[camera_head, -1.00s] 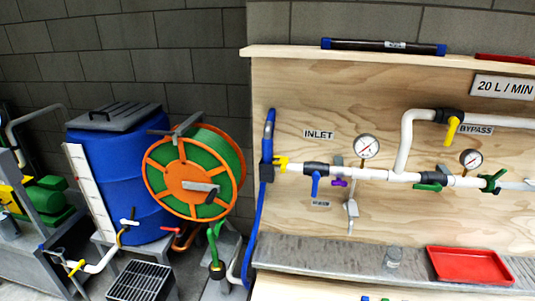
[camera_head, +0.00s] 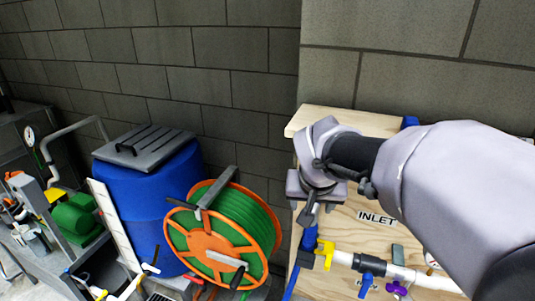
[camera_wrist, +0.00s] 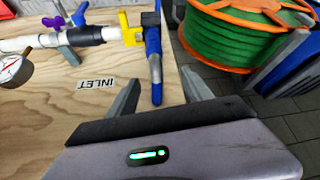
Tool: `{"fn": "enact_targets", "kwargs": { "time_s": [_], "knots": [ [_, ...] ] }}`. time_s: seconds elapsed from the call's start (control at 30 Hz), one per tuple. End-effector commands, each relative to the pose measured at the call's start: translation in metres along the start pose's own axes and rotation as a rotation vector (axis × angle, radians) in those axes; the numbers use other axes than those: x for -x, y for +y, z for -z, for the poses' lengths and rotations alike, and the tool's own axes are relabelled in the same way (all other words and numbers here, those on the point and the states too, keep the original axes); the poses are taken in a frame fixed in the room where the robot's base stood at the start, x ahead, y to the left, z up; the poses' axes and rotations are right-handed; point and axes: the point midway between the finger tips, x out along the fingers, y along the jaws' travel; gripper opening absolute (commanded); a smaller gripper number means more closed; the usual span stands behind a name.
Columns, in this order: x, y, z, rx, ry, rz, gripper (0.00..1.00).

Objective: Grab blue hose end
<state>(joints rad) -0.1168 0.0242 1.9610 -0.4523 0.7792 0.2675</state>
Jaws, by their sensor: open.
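The blue hose end (camera_head: 309,238) is at the left edge of the plywood panel, beside the yellow-handled valve (camera_head: 326,252). My gripper (camera_head: 310,212) is just above it, and my wrist hides its upper part. In the wrist view the blue hose end (camera_wrist: 155,62) lies lengthwise between the two spread fingers of my open gripper (camera_wrist: 159,77). Gaps show on both sides of the hose, so the fingers appear not to touch it. The yellow valve handle (camera_wrist: 130,30) is close by, left of the hose in that view.
The orange and green hose reel (camera_head: 222,235) and the blue barrel (camera_head: 150,200) stand left of the panel. White pipe with a blue valve handle (camera_head: 366,284) and a purple one (camera_head: 397,288) runs right from the hose. The INLET label (camera_head: 376,218) is on the panel.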

Motion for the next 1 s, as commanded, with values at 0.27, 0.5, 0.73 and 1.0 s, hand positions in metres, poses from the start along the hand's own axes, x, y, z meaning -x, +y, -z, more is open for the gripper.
{"fn": "enact_targets", "kwargs": {
  "time_s": [0.27,0.5,0.73,1.0],
  "knots": [
    [-0.083,0.001,-0.005,0.000,-0.005,-0.002,0.59],
    [-0.121,0.001,-0.004,0.000,-0.003,-0.001,0.59],
    [-0.164,0.005,-0.011,0.000,-0.003,-0.001,0.59],
    [-0.171,0.004,-0.010,-0.001,-0.002,0.000,0.59]
  ]
}}
